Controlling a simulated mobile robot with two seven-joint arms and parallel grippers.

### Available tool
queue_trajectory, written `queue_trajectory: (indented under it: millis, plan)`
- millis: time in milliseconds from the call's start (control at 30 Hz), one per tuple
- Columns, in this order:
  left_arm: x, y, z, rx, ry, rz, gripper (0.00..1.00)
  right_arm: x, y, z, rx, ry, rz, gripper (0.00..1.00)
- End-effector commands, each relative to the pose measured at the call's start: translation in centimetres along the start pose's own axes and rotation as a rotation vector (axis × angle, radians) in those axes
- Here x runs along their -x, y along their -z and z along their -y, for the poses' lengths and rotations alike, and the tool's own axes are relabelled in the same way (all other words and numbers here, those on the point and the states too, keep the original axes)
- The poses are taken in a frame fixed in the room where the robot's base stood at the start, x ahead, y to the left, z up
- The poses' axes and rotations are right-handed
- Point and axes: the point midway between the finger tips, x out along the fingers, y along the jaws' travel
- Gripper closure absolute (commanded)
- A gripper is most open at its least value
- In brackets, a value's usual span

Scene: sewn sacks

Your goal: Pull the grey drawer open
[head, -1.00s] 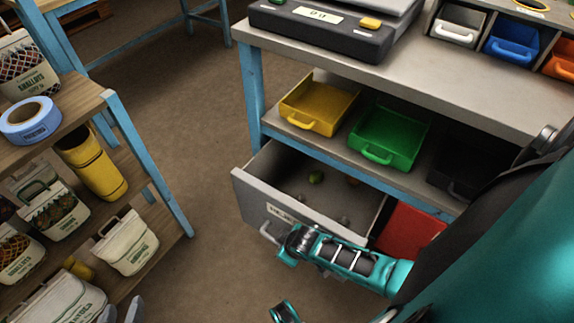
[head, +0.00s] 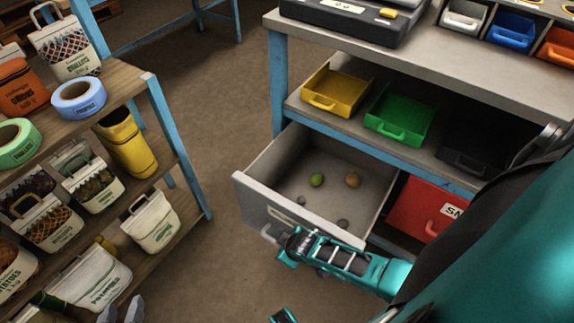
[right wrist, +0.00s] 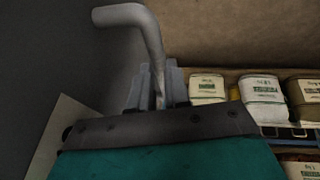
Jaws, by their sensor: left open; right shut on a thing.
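The grey drawer (head: 265,206) stands well out from under the workbench in the head view. Inside it lie a green round thing (head: 317,180), an orange one (head: 352,180) and small grey lumps. My right arm reaches to the handle at the drawer's front. In the right wrist view my right gripper (right wrist: 157,88) is shut on the grey bent handle (right wrist: 135,17).
A red drawer (head: 408,210) is right of the grey one. Yellow (head: 338,88) and green (head: 400,112) trays sit on the bench's lower shelf. A wooden rack (head: 140,80) with sacks and tape rolls stands left. Bare floor (head: 215,270) lies between.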

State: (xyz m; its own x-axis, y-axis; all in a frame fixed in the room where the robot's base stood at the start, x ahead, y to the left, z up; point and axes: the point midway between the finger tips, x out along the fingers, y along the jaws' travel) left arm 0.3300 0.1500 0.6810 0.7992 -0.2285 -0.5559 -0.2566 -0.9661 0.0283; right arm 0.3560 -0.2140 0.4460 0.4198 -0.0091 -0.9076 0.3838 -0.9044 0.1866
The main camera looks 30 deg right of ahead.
Motion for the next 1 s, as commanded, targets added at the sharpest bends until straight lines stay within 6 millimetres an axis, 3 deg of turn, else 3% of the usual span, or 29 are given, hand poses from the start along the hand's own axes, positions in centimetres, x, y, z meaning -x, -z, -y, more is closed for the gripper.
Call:
queue_trajectory:
  millis: [533,567,800,1000]
  plan:
    - [-0.01,0.16,-0.17,0.008,0.0,-0.003,0.57,-0.02,-0.04,0.07,0.0,0.001,0.001,1.0]
    - [-0.02,0.17,-0.18,0.009,0.0,-0.003,0.57,-0.02,-0.04,0.07,0.0,0.001,0.001,0.8]
    - [-0.02,0.18,-0.19,0.009,0.0,-0.003,0.57,-0.01,-0.03,0.03,0.0,0.0,0.001,0.58]
    - [-0.01,0.2,-0.17,0.008,0.0,-0.003,0.57,0.01,-0.02,-0.01,0.0,0.0,0.0,0.58]
